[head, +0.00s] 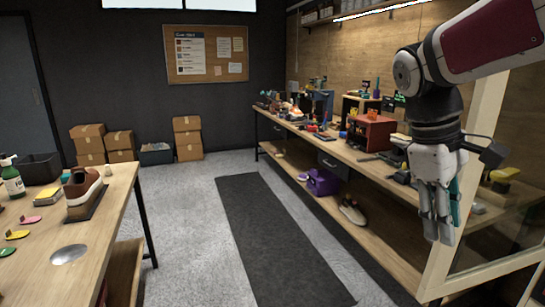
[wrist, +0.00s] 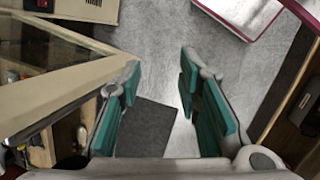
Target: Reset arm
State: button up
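My gripper (head: 437,232) hangs fingers down at the right of the head view, at the end of my raised arm. It is beside a wood-framed glass panel and in front of the long workbench on the right. In the wrist view my gripper (wrist: 160,82) shows two teal-padded fingers spread apart. Nothing is between them, and grey floor and a dark mat show through the gap.
A table (head: 105,230) at left holds a brown sneaker (head: 82,186) on a dark stand, a spray bottle (head: 12,178) and small coloured items. The right workbench (head: 345,152) is cluttered. A dark floor mat (head: 270,240) lies in the clear aisle. Boxes (head: 187,138) stand at the back.

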jog(key=s+a+f+m+t+y, duration=0.1)
jog(key=s+a+f+m+t, duration=0.1)
jog(key=s, duration=0.6)
jog(key=s+a+f+m+t+y+p, duration=0.1)
jog(key=s+a+m+t+y, duration=0.1)
jog(key=s+a, duration=0.4)
jog(key=shift+s+a+f+m+t, duration=0.15)
jog(key=shift+s+f+m+t, duration=0.35)
jog(key=shift+s+m, duration=0.55)
jog(key=shift+w+r, duration=0.15)
jog(key=shift+w, duration=0.1)
